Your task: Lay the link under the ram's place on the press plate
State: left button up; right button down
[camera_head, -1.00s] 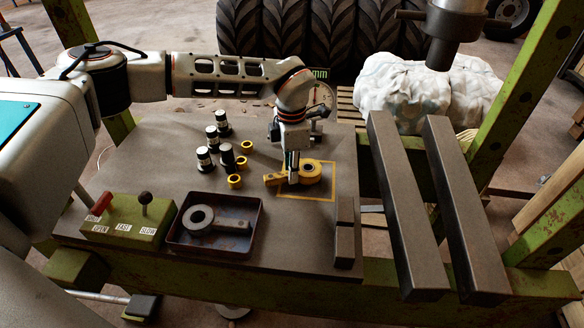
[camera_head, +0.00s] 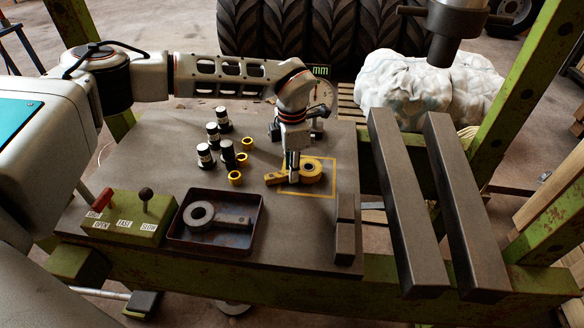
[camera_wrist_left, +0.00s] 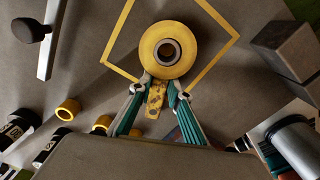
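The yellow link (camera_head: 309,171), a ring with a flat bar, lies on the dark press plate (camera_head: 130,172), its ring inside the yellow outlined square. In the left wrist view the link (camera_wrist_left: 156,96) has its ring beyond my fingertips and its worn bar between them. My left gripper (camera_head: 293,176) points down over the bar; in the wrist view its fingers (camera_wrist_left: 160,95) stand apart on both sides, with small gaps showing. The ram (camera_head: 447,48) hangs at the upper right, away from the square. My right gripper is not in view.
A rusty tray (camera_head: 216,249) holds a grey link (camera_head: 205,217). Several black-and-white cylinders (camera_head: 204,157) and yellow rings (camera_head: 235,177) stand left of my gripper. A lever box (camera_head: 130,222) is at front left. Dark blocks (camera_head: 344,240) and two long beams (camera_head: 402,215) lie to the right.

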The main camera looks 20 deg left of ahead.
pick_arm(q)
jog(key=o, duration=0.5)
jog(key=shift+r, duration=0.15)
notch_tip(320, 180, up, 12)
jog(key=shift+f, duration=0.1)
